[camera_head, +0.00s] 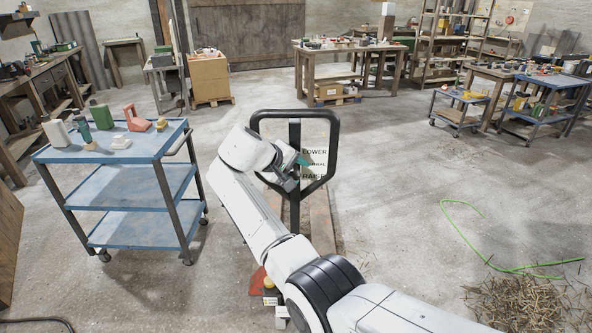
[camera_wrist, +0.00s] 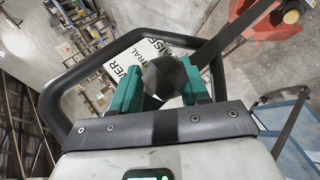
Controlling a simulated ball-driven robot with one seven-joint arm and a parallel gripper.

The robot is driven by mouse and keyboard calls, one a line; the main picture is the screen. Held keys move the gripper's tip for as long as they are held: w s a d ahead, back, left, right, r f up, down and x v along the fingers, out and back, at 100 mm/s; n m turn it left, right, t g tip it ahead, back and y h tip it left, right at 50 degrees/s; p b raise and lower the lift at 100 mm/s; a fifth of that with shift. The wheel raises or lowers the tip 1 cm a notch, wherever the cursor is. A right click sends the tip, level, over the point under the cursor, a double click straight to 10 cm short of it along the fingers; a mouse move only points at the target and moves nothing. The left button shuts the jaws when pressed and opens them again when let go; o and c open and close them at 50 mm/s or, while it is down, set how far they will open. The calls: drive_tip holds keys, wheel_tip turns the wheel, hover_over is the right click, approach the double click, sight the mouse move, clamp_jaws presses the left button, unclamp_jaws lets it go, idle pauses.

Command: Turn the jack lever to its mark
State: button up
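The jack's black handle loop (camera_head: 335,135) stands in front of me, framing a pale label plate (camera_head: 314,175) with LOWER, a partly hidden middle word and RAISE. In the wrist view the loop (camera_wrist: 62,88) and plate (camera_wrist: 150,50) show behind my fingers. The lever's dark faceted knob (camera_wrist: 163,76) sits between the teal fingers of my gripper (camera_wrist: 161,82), which appear to touch it on both sides. In the head view my gripper (camera_head: 298,165) is at the plate, just under LOWER; the knob is hidden there. I cannot make out a separate mark.
A blue cart (camera_head: 110,150) with bottles and a red item (camera_head: 137,120) stands close on the left. Workbenches and blue carts (camera_head: 548,100) stand further back. A green hose (camera_head: 470,240) and straw (camera_head: 520,303) lie on the right floor. Open concrete floor lies between.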

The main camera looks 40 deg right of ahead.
drive_tip(key=shift+a, duration=0.1)
idle(0.3)
drive_tip(key=shift+a+r, duration=0.15)
drive_tip(key=shift+a, duration=0.05)
drive_tip(key=b+v, duration=0.2)
drive_tip(key=v, duration=0.8)
drive_tip(key=shift+a, duration=0.15)
